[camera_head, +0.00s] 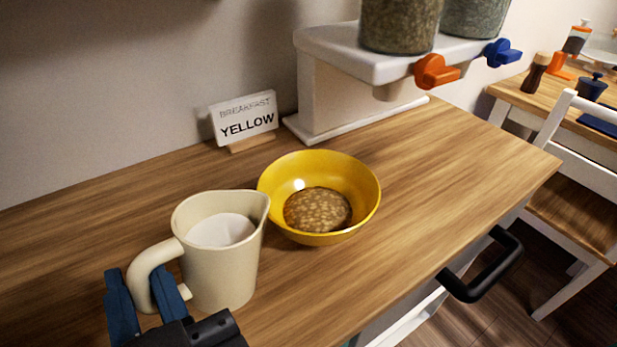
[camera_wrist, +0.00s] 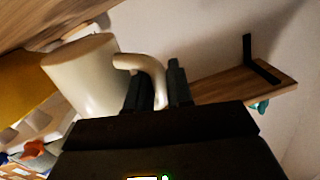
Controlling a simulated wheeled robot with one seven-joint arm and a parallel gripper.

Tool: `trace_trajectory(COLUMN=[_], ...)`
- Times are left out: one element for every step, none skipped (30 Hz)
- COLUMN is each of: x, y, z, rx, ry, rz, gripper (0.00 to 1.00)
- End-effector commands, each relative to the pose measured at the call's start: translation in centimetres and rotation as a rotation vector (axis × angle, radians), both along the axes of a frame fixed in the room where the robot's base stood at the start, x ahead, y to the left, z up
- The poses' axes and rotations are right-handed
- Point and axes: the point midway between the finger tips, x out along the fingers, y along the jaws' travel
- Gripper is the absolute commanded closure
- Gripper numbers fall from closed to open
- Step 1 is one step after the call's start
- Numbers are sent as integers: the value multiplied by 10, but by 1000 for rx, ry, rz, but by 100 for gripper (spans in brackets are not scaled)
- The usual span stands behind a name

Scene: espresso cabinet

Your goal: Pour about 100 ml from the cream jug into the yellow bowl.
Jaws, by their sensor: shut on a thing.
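The cream jug (camera_head: 225,275) holds white liquid and looks about upright at the left of the yellow bowl. Its spout points right toward the bowl's rim. My gripper (camera_head: 146,298) is shut on the jug's handle at the lower left. In the wrist view the jug (camera_wrist: 85,78) shows with its handle between my fingers (camera_wrist: 158,88). The yellow bowl (camera_head: 361,205) stands on the wooden counter and holds a brown grainy heap. I cannot tell whether the jug's base touches the counter.
A "BREAKFAST YELLOW" card (camera_head: 244,117) stands behind the bowl. A white dispenser stand (camera_head: 340,58) with orange (camera_head: 436,72) and blue (camera_head: 500,53) taps is behind right. The counter (camera_head: 450,160) is clear right of the bowl. A white chair (camera_head: 575,170) is beyond its edge.

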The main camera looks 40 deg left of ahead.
Motion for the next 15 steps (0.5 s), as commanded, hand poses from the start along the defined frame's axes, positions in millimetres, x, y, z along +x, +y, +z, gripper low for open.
trace_trajectory(x=[3, 4, 6, 8, 9, 10, 11, 12, 12, 13, 13, 13, 14, 14, 14], y=[-1, -1, -1, -1, -1, -1, -2, -2, -2, -2, -2, -2, -2, -2, -2], z=[4, 4, 4, 4, 4, 4, 4, 4, 4, 5, 6, 7, 8, 8, 9], rx=[5, 7, 11, 11, 13, 16, 17, 18, 19, 19, 19, 20, 20, 21, 21], ry=[22, 36, 57, 70, 85, 106, 117, 124, 129, 130, 132, 135, 137, 140, 143], rz=[-2, -1, -2, -1, -1, -1, -1, 0, -1, 0, -1, -1, -1, -1, -1], gripper=[100, 100, 100, 100, 100, 100, 100, 100, 100, 100, 100, 100, 100, 100, 100])
